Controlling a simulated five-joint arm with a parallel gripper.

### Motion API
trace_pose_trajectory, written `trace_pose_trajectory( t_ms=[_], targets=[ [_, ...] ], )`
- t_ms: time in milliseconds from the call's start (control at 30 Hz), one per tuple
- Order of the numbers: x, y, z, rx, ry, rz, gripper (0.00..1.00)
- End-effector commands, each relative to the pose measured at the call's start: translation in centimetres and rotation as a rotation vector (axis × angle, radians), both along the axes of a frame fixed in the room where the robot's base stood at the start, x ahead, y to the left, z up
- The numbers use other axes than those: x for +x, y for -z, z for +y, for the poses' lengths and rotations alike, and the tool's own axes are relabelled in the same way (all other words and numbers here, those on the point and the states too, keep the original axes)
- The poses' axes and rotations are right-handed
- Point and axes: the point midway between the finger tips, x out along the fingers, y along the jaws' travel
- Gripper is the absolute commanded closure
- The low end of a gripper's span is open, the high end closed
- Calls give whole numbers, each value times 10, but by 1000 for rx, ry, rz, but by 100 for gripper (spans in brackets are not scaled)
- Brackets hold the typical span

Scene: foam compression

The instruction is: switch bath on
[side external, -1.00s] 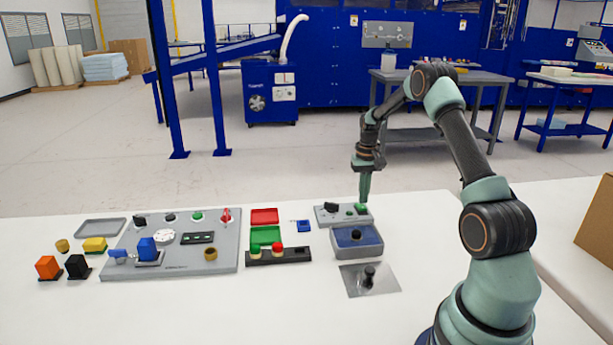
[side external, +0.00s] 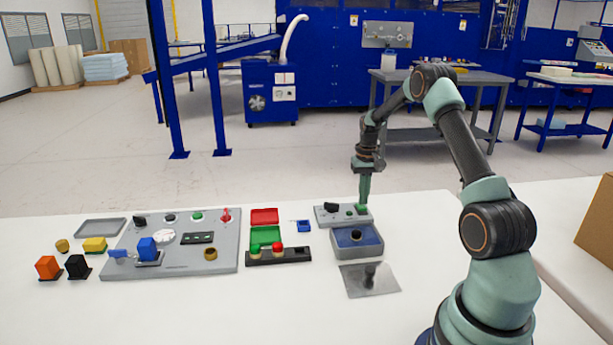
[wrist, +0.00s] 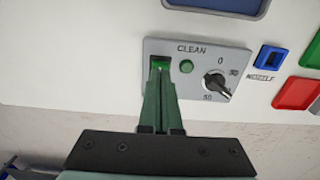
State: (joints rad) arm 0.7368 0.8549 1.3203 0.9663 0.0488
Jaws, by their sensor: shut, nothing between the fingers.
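The bath (side external: 346,252) is a grey tray with a blue inside on the white table. Behind it stands its grey control box (side external: 328,222), marked CLEAN in the wrist view (wrist: 238,60). The box carries a black dial (wrist: 216,87) with numbers, a round green button or lamp (wrist: 187,66) and a green switch (wrist: 155,62) at its left end in the wrist view. My gripper (wrist: 160,68) is shut and empty. Its tips are at the green switch and partly cover it; I cannot tell whether the switch is pressed.
A metal plate (side external: 385,283) with a blurred dark shape lies before the bath. Left are a blue nozzle piece (side external: 304,226), red (side external: 264,214) and green (side external: 265,232) trays, and a large grey panel (side external: 190,262) with knobs.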

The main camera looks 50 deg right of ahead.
Motion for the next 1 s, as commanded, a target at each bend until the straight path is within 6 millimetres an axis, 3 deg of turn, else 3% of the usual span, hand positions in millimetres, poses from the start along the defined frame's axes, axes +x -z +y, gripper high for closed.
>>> trace_pose_trajectory(
  t_ms=[1000],
  targets=[
    [0,14,0,0,0,0,100]
  ],
)
